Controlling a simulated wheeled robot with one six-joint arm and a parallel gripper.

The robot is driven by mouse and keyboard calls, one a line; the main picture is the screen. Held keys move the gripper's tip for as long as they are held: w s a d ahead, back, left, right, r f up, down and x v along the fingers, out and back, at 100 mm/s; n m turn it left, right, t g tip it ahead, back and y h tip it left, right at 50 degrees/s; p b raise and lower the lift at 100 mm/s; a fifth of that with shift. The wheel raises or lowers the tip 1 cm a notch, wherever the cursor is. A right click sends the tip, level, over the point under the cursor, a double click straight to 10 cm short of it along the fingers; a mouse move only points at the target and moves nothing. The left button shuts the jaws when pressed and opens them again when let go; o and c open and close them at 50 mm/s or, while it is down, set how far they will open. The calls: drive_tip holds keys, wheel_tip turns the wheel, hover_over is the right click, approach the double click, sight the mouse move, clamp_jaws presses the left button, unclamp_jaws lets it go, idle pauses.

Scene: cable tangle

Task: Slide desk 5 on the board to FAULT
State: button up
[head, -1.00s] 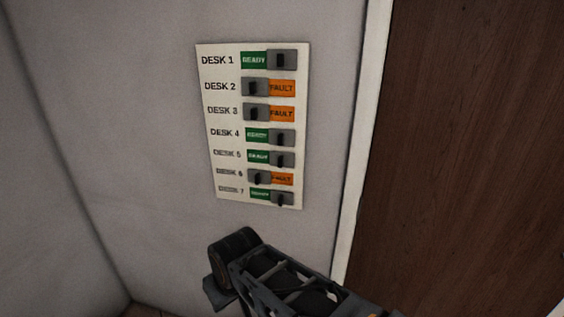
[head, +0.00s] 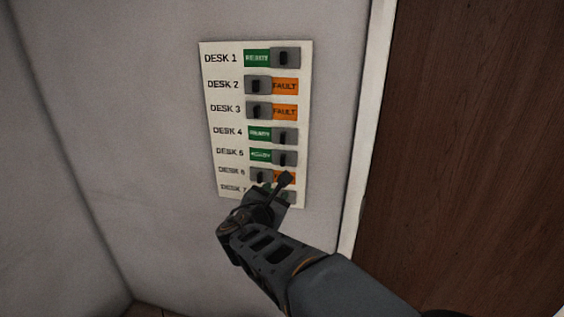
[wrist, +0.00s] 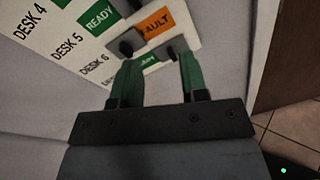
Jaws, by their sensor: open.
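A white board (head: 232,100) on the wall has several labelled rows with grey sliders. In the desk 5 row, the slider (head: 284,158) is at the right and the green READY field (head: 260,155) shows at its left. The wrist view also shows that green READY field (wrist: 97,18), with the desk 5 slider partly cut off at the top edge. My gripper (head: 275,182) is open and empty in front of the lowest rows, below the desk 5 slider. In the wrist view its fingers (wrist: 158,62) are apart, over the desk 6 and desk 7 rows.
The desk 6 slider (wrist: 125,46) is at the left with orange FAULT (wrist: 155,24) showing. The desk 7 row is partly hidden by my gripper. Desk 4's slider (head: 284,135) is just above desk 5's. A brown door (head: 470,150) with a white frame stands to the right.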

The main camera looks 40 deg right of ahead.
sight(282, 160)
drive_tip(key=w+d+n, duration=0.1)
drive_tip(key=w+d, duration=0.2)
drive_tip(key=w+d+r+n+t+p, duration=0.1)
drive_tip(key=w+d+n, duration=0.1)
drive_tip(key=w+d, duration=0.1)
drive_tip(key=w+d+r+n+t, duration=0.1)
drive_tip(key=w+d, duration=0.2)
drive_tip(key=d, duration=0.1)
drive_tip(key=shift+w+d+r+n+p, duration=0.2)
drive_tip(key=shift+w+n+p, duration=0.1)
drive_tip(key=shift+w+p, duration=0.1)
drive_tip(key=shift+s, duration=0.1)
clamp_jaws()
idle(0.4)
